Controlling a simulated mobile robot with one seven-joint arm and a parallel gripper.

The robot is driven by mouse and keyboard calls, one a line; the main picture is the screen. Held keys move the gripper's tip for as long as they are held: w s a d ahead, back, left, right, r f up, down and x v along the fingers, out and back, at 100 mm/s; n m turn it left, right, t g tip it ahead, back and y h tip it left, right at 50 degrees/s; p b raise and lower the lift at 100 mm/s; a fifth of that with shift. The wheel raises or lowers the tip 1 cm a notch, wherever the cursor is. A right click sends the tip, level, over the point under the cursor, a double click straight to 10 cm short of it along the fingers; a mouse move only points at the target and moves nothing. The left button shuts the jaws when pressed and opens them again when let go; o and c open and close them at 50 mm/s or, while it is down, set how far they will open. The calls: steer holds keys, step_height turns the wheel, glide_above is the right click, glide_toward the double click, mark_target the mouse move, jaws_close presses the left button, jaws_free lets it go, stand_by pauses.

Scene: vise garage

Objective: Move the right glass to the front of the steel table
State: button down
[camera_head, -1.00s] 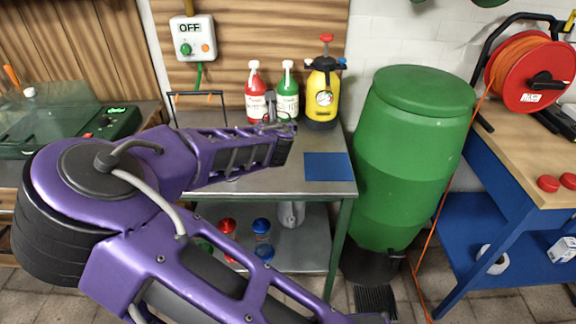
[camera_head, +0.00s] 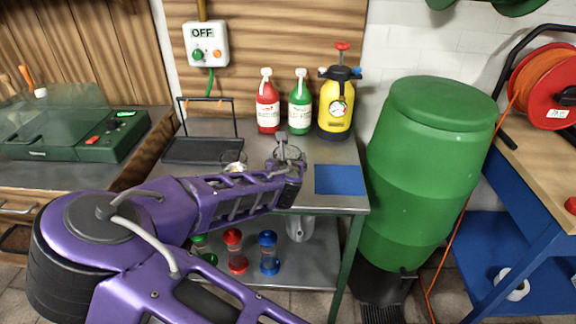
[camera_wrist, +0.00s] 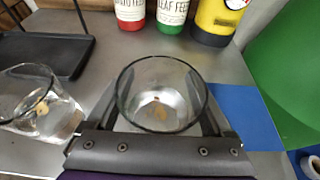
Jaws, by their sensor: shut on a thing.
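The right glass (camera_wrist: 160,75) is clear and stands upright between my gripper's jaws in the wrist view. My gripper (camera_head: 289,160) is shut on it, over the steel table (camera_head: 205,128). In the head view the right glass (camera_head: 291,154) is partly hidden by my gripper. I cannot tell whether its base touches the tabletop. The left glass (camera_wrist: 38,90) is clear too and stands to the left, apart from my gripper; it also shows in the head view (camera_head: 233,158).
A blue mat (camera_head: 340,180) lies right of my gripper. A black tray (camera_head: 200,150) is at the left. Red (camera_head: 267,105) and green (camera_head: 300,105) bottles and a yellow sprayer (camera_head: 336,105) stand behind. A green barrel (camera_head: 425,170) stands right of the table.

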steer(key=shift+f, duration=0.9)
steer(key=shift+f, duration=0.2)
jaws_free()
steer(key=shift+r, duration=0.15)
steer(key=p+v, duration=0.2)
steer(key=v, duration=1)
steer(key=shift+r, duration=0.1)
